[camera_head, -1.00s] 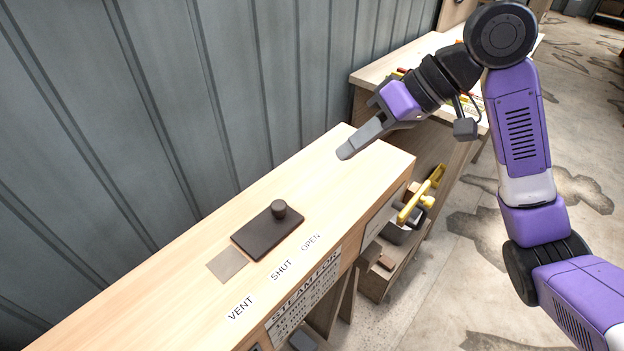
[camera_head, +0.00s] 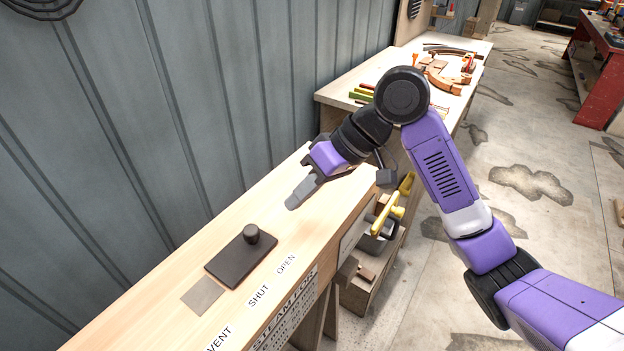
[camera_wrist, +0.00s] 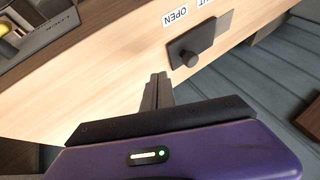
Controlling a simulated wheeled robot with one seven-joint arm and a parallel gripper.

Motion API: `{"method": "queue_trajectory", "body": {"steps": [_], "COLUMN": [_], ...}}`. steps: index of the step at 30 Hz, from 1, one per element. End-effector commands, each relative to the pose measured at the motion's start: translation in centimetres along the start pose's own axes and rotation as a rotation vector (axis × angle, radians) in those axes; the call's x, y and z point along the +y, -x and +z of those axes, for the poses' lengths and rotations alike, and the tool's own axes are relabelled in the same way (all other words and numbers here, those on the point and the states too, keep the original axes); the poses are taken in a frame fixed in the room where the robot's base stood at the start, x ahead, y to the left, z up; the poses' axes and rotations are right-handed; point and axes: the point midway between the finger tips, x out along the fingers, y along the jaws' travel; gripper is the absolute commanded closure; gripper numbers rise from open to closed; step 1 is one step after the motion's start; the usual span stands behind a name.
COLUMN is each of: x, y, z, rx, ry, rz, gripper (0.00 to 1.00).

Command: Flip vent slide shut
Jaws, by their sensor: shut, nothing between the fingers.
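The vent slide is a dark brown plate (camera_head: 240,262) with a round dark knob (camera_head: 251,233) near its far end. It lies flat on the light wooden bench top, beside a bare grey metal patch (camera_head: 203,296). Printed VENT, SHUT and OPEN labels run along the near side; the knob lies roughly level with OPEN. My gripper (camera_head: 292,203) is shut and empty, above the bench and beyond the knob. In the wrist view my fingers (camera_wrist: 158,91) point toward the plate (camera_wrist: 210,37) and knob (camera_wrist: 190,59), apart from them.
The bench top (camera_head: 130,335) is otherwise clear. A grey corrugated wall (camera_head: 150,130) runs along its far side. A shelf with a yellow-handled tool (camera_head: 393,208) stands beyond its end. A second bench (camera_head: 335,92) holds curved wooden pieces and tools.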

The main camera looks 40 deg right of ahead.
Motion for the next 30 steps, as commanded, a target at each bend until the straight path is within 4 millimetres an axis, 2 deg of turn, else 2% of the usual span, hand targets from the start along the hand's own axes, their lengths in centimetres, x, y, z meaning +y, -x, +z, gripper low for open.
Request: {"method": "queue_trajectory", "body": {"steps": [4, 9, 15, 26, 30], "x": [-0.1, -2.3, -3.4, -3.6, -3.9], "y": [-2.9, -3.9, -4.6, -4.8, -5.2], "z": [0.1, -0.1, 0.0, 0.0, -0.7], "rx": [-0.003, -0.001, 0.001, 0.0, -0.002], "ry": [-0.001, 0.003, 0.002, 0.001, 0.002], "rz": [-0.002, -0.001, 0.0, 0.0, -0.002], "gripper": [1.0, 1.0, 1.0, 1.0, 1.0]}}
